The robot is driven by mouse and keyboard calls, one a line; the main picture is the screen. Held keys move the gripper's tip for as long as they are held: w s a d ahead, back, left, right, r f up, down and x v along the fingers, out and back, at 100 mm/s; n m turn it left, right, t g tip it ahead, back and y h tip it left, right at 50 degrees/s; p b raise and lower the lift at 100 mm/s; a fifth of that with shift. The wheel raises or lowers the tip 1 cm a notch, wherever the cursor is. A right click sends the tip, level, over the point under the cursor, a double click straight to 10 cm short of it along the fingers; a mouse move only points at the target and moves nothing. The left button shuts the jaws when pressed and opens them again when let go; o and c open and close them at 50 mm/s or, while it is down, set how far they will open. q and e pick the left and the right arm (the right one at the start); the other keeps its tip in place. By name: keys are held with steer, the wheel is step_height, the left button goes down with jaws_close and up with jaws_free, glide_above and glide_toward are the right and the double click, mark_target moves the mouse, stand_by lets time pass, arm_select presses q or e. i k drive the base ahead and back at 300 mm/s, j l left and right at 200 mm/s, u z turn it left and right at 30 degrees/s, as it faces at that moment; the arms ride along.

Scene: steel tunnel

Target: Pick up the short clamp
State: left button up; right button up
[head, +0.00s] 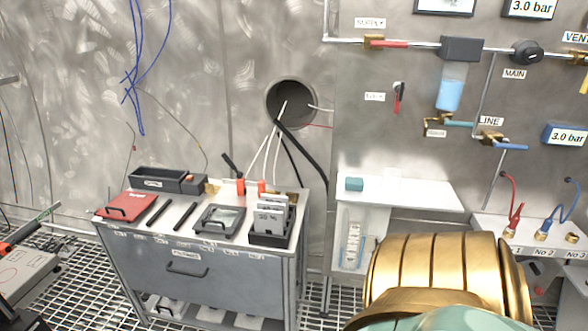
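I cannot pick out the short clamp for certain. On the grey cabinet's top (143,232) lie two short dark bars, a left one (159,213) and a right one (185,215), side by side. Behind them, near the wall, stand two small orange-red pieces (240,187), one with a black lever (231,164) tilted up at its left. They are too small to name surely. Neither of my grippers shows. A gold and green part of my own body fills the lower right and hides what is behind it.
The cabinet top also holds a red folder (125,206), a long black tray (158,179), a dark framed plate (220,219) and a black rack of grey cards (271,238). A white shelf (400,191) stands right. Cables hang from a round wall hole (291,104). The floor is grating.

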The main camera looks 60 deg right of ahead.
mark_target(241, 183)
steer(key=z, duration=2)
steer(key=i+j+z, duration=0.1)
steer(key=j+z, duration=0.15)
steer(key=z, duration=0.15)
steer(key=j+z, duration=0.6)
steer(key=z, duration=0.2)
steer(key=i, duration=0.05)
